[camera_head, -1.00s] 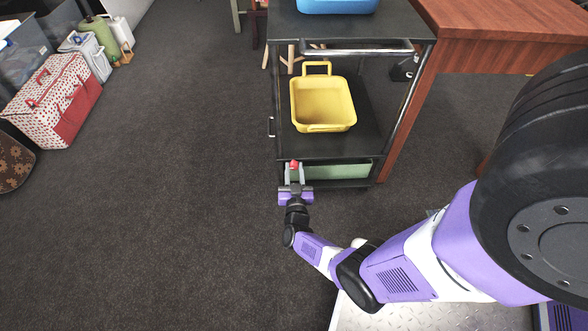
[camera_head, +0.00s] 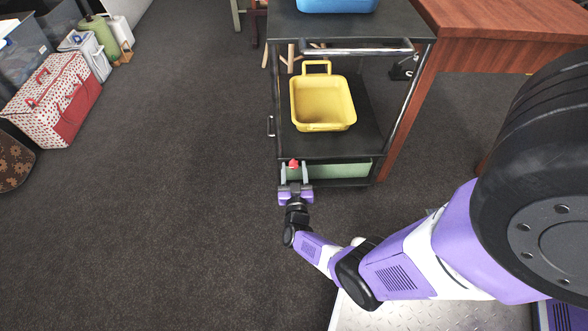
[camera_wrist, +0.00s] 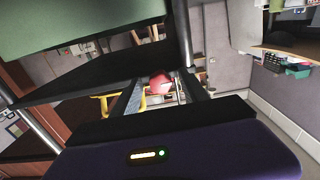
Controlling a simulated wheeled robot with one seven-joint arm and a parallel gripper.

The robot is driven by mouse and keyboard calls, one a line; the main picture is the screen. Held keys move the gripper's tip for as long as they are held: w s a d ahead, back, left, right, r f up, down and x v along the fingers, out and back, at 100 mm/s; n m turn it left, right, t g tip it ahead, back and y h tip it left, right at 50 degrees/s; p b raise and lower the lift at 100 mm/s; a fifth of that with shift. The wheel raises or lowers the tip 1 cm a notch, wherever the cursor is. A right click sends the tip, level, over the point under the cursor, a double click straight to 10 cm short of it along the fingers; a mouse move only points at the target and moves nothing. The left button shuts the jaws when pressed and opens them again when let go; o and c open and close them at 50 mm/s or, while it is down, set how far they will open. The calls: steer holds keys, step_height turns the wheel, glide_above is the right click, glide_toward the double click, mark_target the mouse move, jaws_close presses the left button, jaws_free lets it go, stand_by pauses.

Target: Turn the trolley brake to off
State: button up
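The black trolley (camera_head: 350,28) with metal posts stands in the upper middle of the head view. A small red knob, which looks like the brake's (camera_head: 293,163), is at its front left, by the lower shelf; it also shows in the wrist view (camera_wrist: 160,84). My gripper (camera_head: 296,172) is low in front of the trolley, its fingers open on either side of the red knob with gaps visible. In the wrist view the knob sits between my fingers (camera_wrist: 161,95). The brake's lever and its setting cannot be made out.
A yellow basket (camera_head: 323,126) is on the trolley's middle shelf, a green one (camera_head: 340,171) on the lower and a blue one (camera_head: 335,5) on top. A wooden table (camera_head: 510,35) stands right. Boxes and bags line the left; the floor between is clear.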

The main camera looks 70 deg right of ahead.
steer(key=p+v, duration=0.2)
steer(key=v, duration=0.5)
steer(key=shift+a+p, duration=0.35)
steer(key=shift+a, duration=0.05)
steer(key=shift+s, duration=0.1)
